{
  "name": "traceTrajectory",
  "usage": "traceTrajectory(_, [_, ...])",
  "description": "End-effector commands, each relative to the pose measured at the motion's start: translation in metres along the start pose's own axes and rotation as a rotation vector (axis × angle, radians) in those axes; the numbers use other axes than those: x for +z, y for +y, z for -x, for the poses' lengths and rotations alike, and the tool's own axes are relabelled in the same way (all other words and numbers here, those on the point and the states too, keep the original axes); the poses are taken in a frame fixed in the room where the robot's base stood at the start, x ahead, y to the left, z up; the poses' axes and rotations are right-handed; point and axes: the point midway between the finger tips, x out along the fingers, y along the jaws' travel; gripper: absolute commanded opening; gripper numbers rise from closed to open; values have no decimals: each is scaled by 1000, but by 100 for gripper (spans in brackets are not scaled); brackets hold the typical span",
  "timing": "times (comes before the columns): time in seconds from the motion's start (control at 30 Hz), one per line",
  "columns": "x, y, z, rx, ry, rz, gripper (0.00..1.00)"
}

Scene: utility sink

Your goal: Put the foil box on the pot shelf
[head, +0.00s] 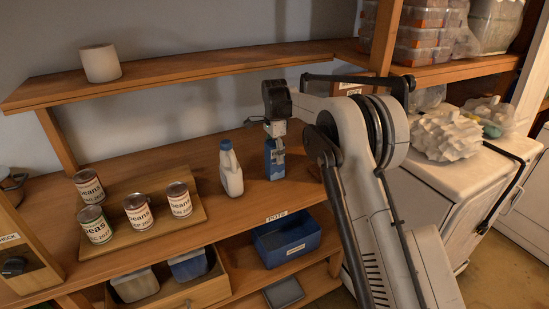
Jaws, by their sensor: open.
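A small upright blue box (271,165), which looks like the foil box, stands on the wooden counter right of a white bottle. My gripper (275,146) is open and points down at the box's top, with its fingers around or just above it. I cannot tell whether they touch it. A small label (276,216) that seems to read "POTS" is on the counter's front edge, above a lower shelf with a blue bin (287,240). Another label (350,87) near the upper right shelf is partly hidden by my arm.
A white bottle (231,169) with a blue cap stands close left of the box. Several cans (137,212) stand on a wooden board at left. The upper shelf (200,66) holds one pale cylinder (100,63) and is otherwise clear. Stacked containers (425,35) fill the upper right.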

Motion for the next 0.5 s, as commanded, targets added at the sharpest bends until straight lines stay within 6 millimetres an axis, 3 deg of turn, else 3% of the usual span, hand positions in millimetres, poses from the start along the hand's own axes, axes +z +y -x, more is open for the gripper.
traceTrajectory(0.3, [0,0,63,0,0,0,59])
traceTrajectory(0.5, [0,0,92,0,0,0,59])
